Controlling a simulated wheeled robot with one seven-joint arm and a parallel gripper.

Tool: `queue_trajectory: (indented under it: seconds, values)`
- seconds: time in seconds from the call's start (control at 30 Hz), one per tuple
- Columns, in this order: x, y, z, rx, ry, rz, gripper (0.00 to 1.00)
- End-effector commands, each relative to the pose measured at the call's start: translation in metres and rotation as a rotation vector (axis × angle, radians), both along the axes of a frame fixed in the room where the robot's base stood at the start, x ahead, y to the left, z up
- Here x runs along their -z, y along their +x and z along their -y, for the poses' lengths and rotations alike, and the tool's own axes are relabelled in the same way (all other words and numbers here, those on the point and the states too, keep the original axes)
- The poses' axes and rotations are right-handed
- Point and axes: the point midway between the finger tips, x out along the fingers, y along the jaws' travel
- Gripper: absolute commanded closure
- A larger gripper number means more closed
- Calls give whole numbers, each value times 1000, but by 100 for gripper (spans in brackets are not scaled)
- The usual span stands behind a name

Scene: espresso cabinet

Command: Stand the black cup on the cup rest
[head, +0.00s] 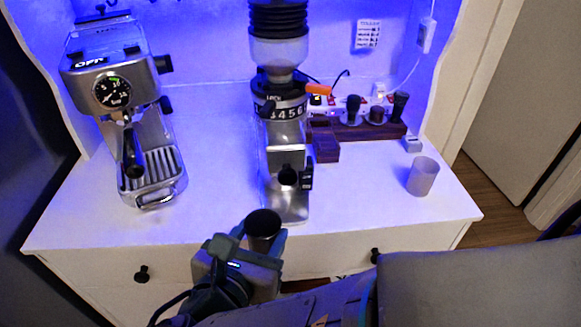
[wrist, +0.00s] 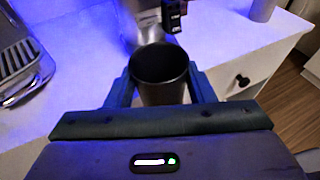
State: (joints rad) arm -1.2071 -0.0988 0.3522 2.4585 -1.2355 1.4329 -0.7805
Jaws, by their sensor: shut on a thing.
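The black cup (head: 263,224) is in my gripper (head: 261,240), in front of the cabinet's front edge at the bottom middle of the head view. In the wrist view the cup (wrist: 160,88) shows its open mouth and looks roughly upright. One finger of my gripper (wrist: 160,82) is on each side of it. The slatted tray (head: 163,170) at the foot of the espresso machine (head: 112,80) looks like the cup rest. It is bare and lies to the left of and behind the cup. In the wrist view the tray (wrist: 15,62) shows partly at the left edge.
The grinder (head: 285,150) stands just behind the cup. A wooden stand (head: 355,131) with black-handled tools and a translucent cup (head: 422,176) are at the right. The white top (head: 215,170) is clear between the espresso machine and the grinder. A portafilter handle (head: 132,155) hangs above the tray.

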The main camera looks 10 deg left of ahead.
Motion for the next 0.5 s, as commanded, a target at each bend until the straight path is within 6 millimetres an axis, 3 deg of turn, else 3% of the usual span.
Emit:
queue_trajectory:
  seconds: [0.2,0.5]
  values:
    - [0,55,9,5,0,-1,80]
    - [0,86,14,2,0,0,80]
